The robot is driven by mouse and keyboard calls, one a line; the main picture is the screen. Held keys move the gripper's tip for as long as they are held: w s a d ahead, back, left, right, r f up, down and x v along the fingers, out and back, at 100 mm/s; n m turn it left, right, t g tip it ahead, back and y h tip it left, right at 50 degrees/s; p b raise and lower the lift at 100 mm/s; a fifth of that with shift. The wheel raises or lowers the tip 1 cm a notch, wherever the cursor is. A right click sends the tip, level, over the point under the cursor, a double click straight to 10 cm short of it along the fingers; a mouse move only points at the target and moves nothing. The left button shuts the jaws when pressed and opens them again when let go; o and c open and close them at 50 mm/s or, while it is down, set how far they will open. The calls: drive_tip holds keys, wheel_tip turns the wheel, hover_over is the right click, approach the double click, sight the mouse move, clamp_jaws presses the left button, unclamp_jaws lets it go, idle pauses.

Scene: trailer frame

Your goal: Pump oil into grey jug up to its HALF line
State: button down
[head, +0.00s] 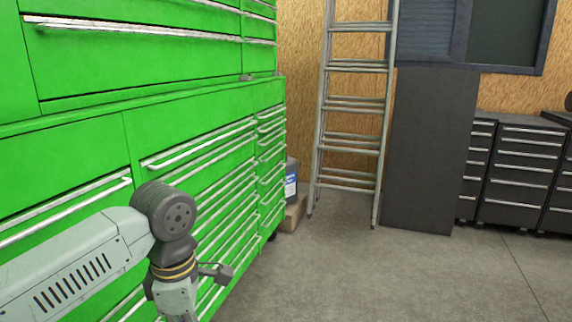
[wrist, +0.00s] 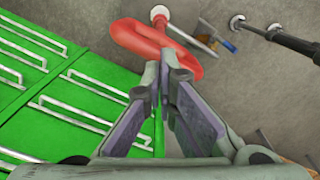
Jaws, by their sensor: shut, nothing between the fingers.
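My gripper (wrist: 165,72) is shut and empty in the wrist view, its two fingers meeting at the tips. In the head view my arm shows at lower left, but the fingers are out of frame. I cannot make out a grey jug with a HALF line or an oil pump in either view. A dark container (head: 291,182) with a blue and white label stands beyond the green cabinet, partly hidden by it. In the wrist view a red looped object (wrist: 140,40) appears beyond my fingertips; I cannot tell what it is.
Green drawer cabinets (head: 75,160) fill the left, close to my arm. A metal ladder (head: 355,100) leans by a dark panel (head: 430,150). Dark drawer units (head: 515,175) stand at right. A black rod (wrist: 280,36) shows in the wrist view.

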drive_tip(key=shift+f+b, duration=1.85)
drive_tip(key=shift+f, duration=0.2)
drive_tip(key=shift+r, duration=0.15)
drive_tip(key=shift+r+p, duration=1.15)
drive_tip(key=shift+r, duration=0.75)
